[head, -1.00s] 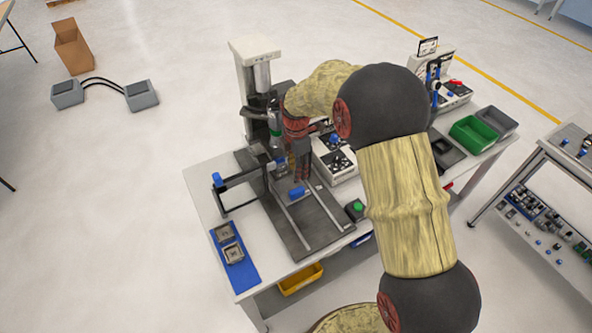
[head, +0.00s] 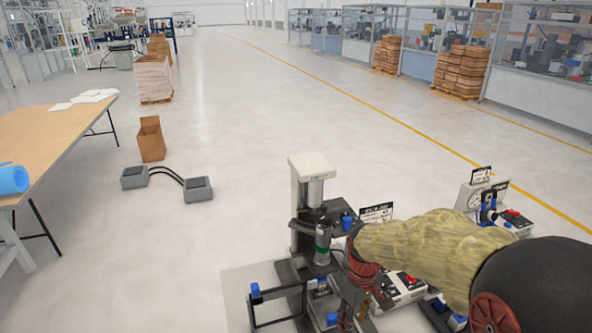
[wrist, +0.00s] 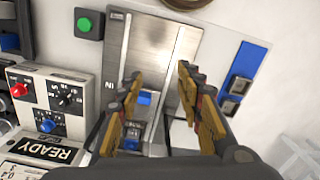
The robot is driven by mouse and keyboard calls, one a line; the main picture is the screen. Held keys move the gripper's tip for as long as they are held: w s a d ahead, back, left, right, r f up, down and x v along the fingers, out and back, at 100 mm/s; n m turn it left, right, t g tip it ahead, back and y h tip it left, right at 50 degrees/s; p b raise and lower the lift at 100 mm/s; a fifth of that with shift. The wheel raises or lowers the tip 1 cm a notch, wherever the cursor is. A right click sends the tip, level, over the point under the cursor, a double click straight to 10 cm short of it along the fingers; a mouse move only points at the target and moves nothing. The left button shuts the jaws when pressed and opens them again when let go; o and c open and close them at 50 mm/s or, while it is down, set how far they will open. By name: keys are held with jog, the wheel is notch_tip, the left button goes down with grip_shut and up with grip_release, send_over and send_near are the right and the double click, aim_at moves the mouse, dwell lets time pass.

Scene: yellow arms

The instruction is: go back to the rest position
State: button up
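My gripper (wrist: 160,95) is open and empty in the wrist view, with its two yellow-padded fingers spread apart. It hangs over the metal base plate (wrist: 166,48) of the bench station, with a blue block (wrist: 145,97) seen between the fingers. In the head view my gripper (head: 352,312) is low, in front of the press column (head: 305,200) and partly cut off by the bottom edge. My yellow arm reaches in from the right and hides part of the bench.
A control box with knobs and a READY display (wrist: 50,105) and a green button (wrist: 89,24) lie left of the gripper in the wrist view. A blue tray (wrist: 240,75) lies right. Foot pedals (head: 197,189) and a carton (head: 151,140) stand on open floor.

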jog(key=s+d+r+m+t+b, duration=0.2)
jog(key=s+r, duration=0.3)
jog(key=s, duration=0.4)
jog(key=s+d+r+m+t+b, duration=0.2)
jog(key=s+r+m+t+b, duration=0.2)
jog(key=s, duration=0.5)
notch_tip(320, 180, up, 2)
jog(key=shift+s+r+m, duration=0.15)
jog(key=shift+s+m, duration=0.15)
jog(key=shift+m, duration=0.1)
jog(key=shift+c, duration=0.3)
